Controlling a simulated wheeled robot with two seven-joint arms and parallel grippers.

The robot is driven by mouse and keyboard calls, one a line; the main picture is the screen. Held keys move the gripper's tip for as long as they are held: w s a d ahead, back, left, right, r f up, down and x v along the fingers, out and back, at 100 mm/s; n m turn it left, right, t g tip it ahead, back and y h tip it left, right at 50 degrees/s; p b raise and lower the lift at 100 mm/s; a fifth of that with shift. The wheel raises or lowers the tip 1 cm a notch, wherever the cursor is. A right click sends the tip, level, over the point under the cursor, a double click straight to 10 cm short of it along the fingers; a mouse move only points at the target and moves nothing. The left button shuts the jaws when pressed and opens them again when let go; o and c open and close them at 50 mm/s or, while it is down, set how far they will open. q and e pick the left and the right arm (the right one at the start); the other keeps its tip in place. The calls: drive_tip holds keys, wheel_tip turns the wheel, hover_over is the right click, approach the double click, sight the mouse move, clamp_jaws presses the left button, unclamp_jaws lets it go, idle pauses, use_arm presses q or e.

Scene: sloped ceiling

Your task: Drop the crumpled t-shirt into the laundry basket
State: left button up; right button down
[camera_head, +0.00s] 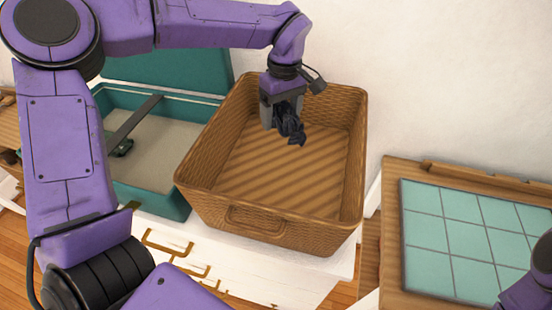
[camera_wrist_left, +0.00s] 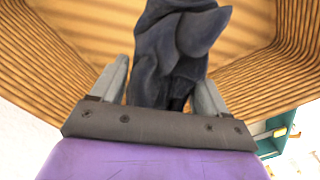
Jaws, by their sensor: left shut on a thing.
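The crumpled t-shirt (camera_head: 291,127) is a dark blue-grey bundle held over the inside of the laundry basket. In the left wrist view the t-shirt (camera_wrist_left: 172,50) sits between the two grey fingers. The laundry basket (camera_head: 268,220) is brown, woven and rectangular, and its visible striped floor is empty. My left gripper (camera_head: 284,118) points down within the basket's opening and is shut on the t-shirt. I cannot tell how far the t-shirt is above the basket floor. The fingertips are partly hidden by the cloth. My right gripper is out of view; only part of my right arm shows at the lower right.
A teal open case (camera_head: 172,200) stands left of the basket, with a dark bar across it. A wooden-framed board with teal tiles (camera_head: 427,233) is at the right. A white wall (camera_head: 450,80) rises behind. The basket stands on a white surface (camera_head: 270,283).

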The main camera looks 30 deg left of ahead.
use_arm(q)
drive_tip(key=o, duration=1)
drive_tip(key=shift+s+r, duration=0.25)
drive_tip(key=shift+s, duration=0.1)
drive_tip(key=shift+c, duration=0.2)
drive_tip(key=shift+o, duration=0.8)
drive_tip(key=shift+s+r, duration=0.3)
drive_tip(key=shift+s, duration=0.3)
drive_tip(key=shift+w+r, duration=0.15)
drive_tip(key=shift+w, duration=0.25)
drive_tip(key=r, duration=0.9)
drive_tip(key=shift+s+d+r, duration=0.1)
drive_tip(key=shift+s, duration=0.25)
drive_tip(key=shift+w+r, duration=0.2)
drive_tip(key=shift+r, duration=0.3)
drive_tip(key=shift+s, duration=0.15)
